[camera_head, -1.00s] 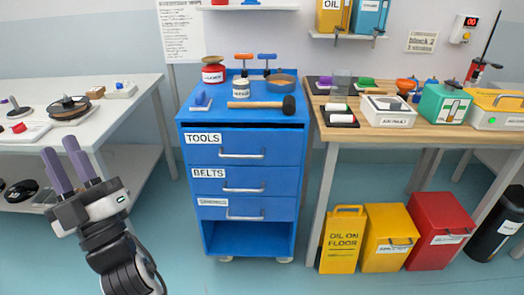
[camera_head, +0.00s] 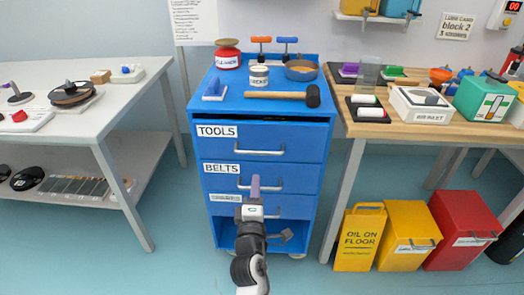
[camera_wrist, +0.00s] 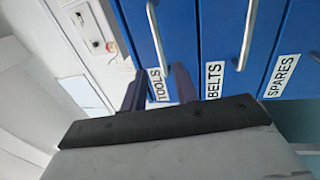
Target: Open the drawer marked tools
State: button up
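The tools drawer (camera_head: 280,142) is the top drawer of a blue cabinet, with a white TOOLS label and a silver bar handle (camera_head: 259,152). It looks shut, its front flush with the drawers below. My gripper (camera_head: 255,180) is in front of the cabinet, pointing forward, and overlaps the lower drawers in the head view, below the tools handle. In the wrist view my gripper (camera_wrist: 156,78) has its two purple fingers apart with nothing between them. There the tools drawer (camera_wrist: 170,25) and its handle (camera_wrist: 156,38) lie beyond the fingertips, apart from them.
The belts drawer (camera_head: 225,180) and spares drawer (camera_head: 290,205) are below. A hammer (camera_head: 275,95), cans and other items stand on the cabinet top. A white table (camera_head: 130,90) is left, a wooden bench (camera_head: 400,128) right. Yellow and red bins (camera_head: 460,225) stand under the bench.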

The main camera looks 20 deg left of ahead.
aim_at(259, 153)
jog(key=shift+p+x, duration=1.85)
jog(key=shift+x, duration=4.3)
jog(key=shift+r, duration=0.1)
jog(key=shift+c, duration=0.4)
grip_shut()
